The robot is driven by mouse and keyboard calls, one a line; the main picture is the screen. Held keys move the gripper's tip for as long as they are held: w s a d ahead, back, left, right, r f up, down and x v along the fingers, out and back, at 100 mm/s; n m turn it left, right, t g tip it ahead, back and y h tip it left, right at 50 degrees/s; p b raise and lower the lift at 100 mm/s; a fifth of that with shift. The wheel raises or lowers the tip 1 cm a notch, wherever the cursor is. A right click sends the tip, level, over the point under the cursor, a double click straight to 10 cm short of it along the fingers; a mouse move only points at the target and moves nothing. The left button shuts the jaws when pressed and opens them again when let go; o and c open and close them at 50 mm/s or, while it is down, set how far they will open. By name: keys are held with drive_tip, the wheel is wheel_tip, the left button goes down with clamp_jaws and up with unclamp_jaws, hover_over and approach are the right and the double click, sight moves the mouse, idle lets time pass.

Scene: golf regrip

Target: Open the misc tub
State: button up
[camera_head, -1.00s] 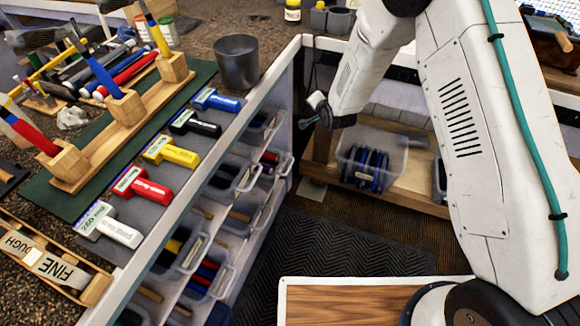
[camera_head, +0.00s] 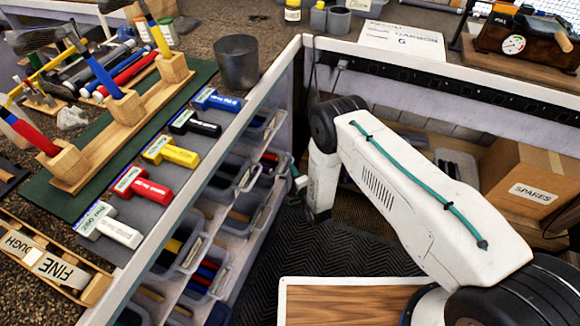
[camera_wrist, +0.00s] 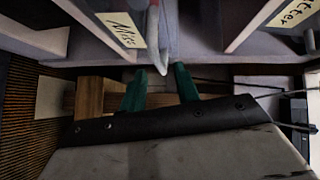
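The misc tub shows by its pale label reading "Misc" (camera_wrist: 120,29) at the upper left of the wrist view. A pale, curved strip with a reddish edge (camera_wrist: 154,38) hangs beside the label, its tip near my fingertips; I cannot tell if it is the tub's handle. My gripper (camera_wrist: 161,72) has two green fingers standing apart, one each side of that tip. I see no contact. I cannot pick out the misc tub there.
A tub labelled "Putter" (camera_wrist: 290,12) is at the upper right of the wrist view. In the head view a cardboard SPARES box (camera_head: 527,182) stands on the right shelf. A wood-topped surface (camera_head: 345,303) is at the front. Dark ridged matting (camera_head: 290,250) covers the floor between.

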drive_tip(key=shift+x, duration=2.25)
clamp_jaws()
drive_tip(key=shift+s, duration=0.1)
